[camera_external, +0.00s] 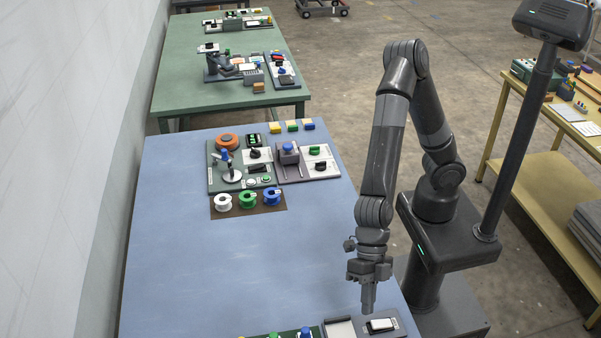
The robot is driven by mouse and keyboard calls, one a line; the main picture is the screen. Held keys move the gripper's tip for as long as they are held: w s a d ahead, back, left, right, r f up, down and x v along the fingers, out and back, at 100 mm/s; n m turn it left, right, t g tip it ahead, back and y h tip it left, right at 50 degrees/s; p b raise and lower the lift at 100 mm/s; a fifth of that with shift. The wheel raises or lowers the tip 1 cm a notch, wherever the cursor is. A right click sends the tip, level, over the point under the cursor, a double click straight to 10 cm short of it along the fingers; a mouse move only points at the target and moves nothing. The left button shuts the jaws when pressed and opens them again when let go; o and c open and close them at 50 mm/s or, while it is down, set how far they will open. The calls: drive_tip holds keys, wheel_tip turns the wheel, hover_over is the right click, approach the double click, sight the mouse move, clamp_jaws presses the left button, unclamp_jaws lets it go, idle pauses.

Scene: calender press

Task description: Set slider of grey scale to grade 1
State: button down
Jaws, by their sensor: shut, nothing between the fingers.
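My gripper (367,308) points straight down over the near right part of the blue table. It is shut with nothing in its fingers. Just below it in the picture is a grey panel (398,331) with a small black-and-white unit (381,325) on it. I cannot tell whether the fingertips touch the panel. Farther back, a grey-purple block with a blue knob (288,149) stands on a light panel with dark slots. No grade marks are readable at this size, so I cannot tell which part is the slider of the grey scale or where it is set.
The blue table (200,280) is bare at left and centre. A dark green panel (213,181) with knobs stands at the back, with white, green and blue spools (247,199) in front. Several coloured knobs (304,332) are cut off at the bottom edge. A green table (180,90) stands beyond.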

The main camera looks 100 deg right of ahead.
drive_tip(key=x, duration=0.7)
drive_tip(key=shift+a+f, duration=0.2)
drive_tip(key=shift+f, duration=0.1)
drive_tip(key=shift+w+a+r, duration=0.1)
drive_tip(key=shift+w+a, duration=0.25)
drive_tip(key=shift+w, duration=0.2)
drive_tip(key=shift+w+a, duration=0.35)
drive_tip(key=shift+w, duration=0.2)
drive_tip(key=shift+w+a, duration=0.35)
drive_tip(key=shift+w, duration=0.2)
drive_tip(key=w, duration=1.6)
drive_tip(key=shift+w, duration=0.3)
